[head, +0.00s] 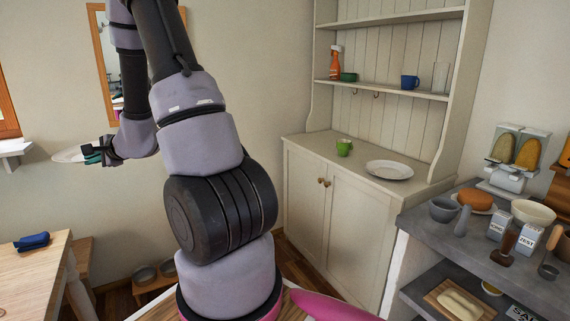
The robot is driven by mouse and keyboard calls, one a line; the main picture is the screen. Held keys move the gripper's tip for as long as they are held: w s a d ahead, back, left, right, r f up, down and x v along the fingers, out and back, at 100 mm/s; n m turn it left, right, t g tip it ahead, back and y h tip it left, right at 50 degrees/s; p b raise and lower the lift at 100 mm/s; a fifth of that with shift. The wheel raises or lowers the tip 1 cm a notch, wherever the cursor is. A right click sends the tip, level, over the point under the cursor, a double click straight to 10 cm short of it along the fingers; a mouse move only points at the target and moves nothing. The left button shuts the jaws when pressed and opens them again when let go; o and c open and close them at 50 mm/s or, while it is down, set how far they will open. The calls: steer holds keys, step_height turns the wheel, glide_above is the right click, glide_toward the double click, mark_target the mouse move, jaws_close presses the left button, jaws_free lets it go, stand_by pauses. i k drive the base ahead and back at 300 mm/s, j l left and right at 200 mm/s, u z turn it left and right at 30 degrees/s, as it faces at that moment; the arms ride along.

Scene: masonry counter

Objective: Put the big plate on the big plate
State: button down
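One big white plate (390,169) lies flat on the top of the cream hutch, right of a green cup (343,147). My arm reaches up and out to the left, and my gripper (92,155) is at the left side of the view, far from the hutch. It is shut on another white plate (66,155), held by its edge in the air and roughly level. The fingers and part of this plate's right edge are partly hidden by the gripper body.
The hutch (310,145) has shelves above with a spray bottle (335,62), a green bowl (348,77) and a blue mug (410,82). A grey counter (480,235) at right is crowded with bowls and jars. A wooden table (35,275) stands at left.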

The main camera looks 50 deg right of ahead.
mark_target(388, 171)
steer(key=z, duration=0.45)
steer(key=i+z, duration=0.1)
steer(key=z, duration=0.8)
steer(key=j+z, duration=0.1)
steer(key=z, duration=0.35)
steer(key=j+z, duration=0.1)
steer(key=z, duration=0.8)
steer(key=j+z, duration=0.15)
steer(key=z, duration=0.3)
steer(key=i, duration=0.5)
